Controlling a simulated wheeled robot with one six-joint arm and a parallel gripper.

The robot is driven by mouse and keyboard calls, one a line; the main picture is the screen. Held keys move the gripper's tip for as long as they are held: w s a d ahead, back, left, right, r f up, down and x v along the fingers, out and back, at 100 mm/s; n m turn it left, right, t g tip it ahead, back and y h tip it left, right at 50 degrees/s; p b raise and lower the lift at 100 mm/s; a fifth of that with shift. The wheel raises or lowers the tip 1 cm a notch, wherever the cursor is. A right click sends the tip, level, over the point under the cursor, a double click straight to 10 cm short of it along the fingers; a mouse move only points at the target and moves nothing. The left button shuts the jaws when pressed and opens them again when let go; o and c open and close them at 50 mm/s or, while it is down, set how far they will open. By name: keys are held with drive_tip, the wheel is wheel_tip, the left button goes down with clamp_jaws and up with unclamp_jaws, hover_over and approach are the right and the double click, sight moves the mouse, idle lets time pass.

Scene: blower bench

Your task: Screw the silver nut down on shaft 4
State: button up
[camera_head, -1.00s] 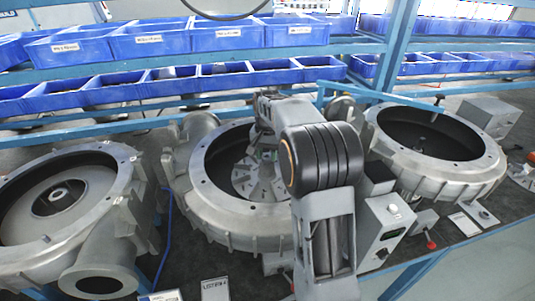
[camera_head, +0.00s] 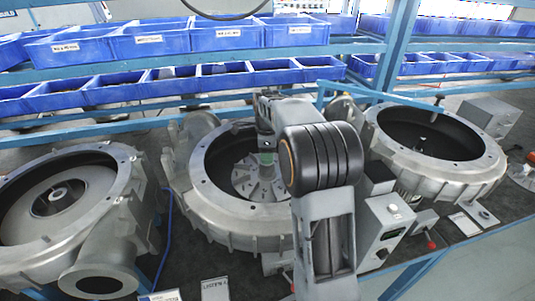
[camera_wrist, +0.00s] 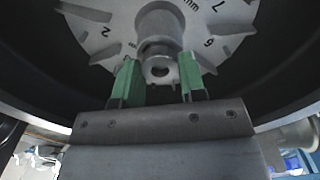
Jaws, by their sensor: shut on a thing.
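My gripper (camera_head: 266,158) reaches down into the middle blower housing (camera_head: 187,180), above the grey finned impeller disc (camera_head: 247,183). In the wrist view, my gripper's two green fingers (camera_wrist: 160,82) stand either side of a small silver ring-shaped nut (camera_wrist: 160,72) and are shut on it. The nut sits at the end of the grey shaft hub (camera_wrist: 160,30), in line with it; I cannot tell how far it is threaded. The numbered disc (camera_wrist: 105,45) lies behind. In the head view my arm and fingers hide the nut and shaft.
Other blower housings stand at left (camera_head: 128,190) and right (camera_head: 455,178). A grey control box (camera_head: 388,225) stands beside the middle housing. Blue bins (camera_head: 150,42) line the shelves behind. The housing's rim and wall surround my gripper closely.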

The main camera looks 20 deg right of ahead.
drive_tip(key=m, duration=1)
drive_tip(key=o, duration=0.7)
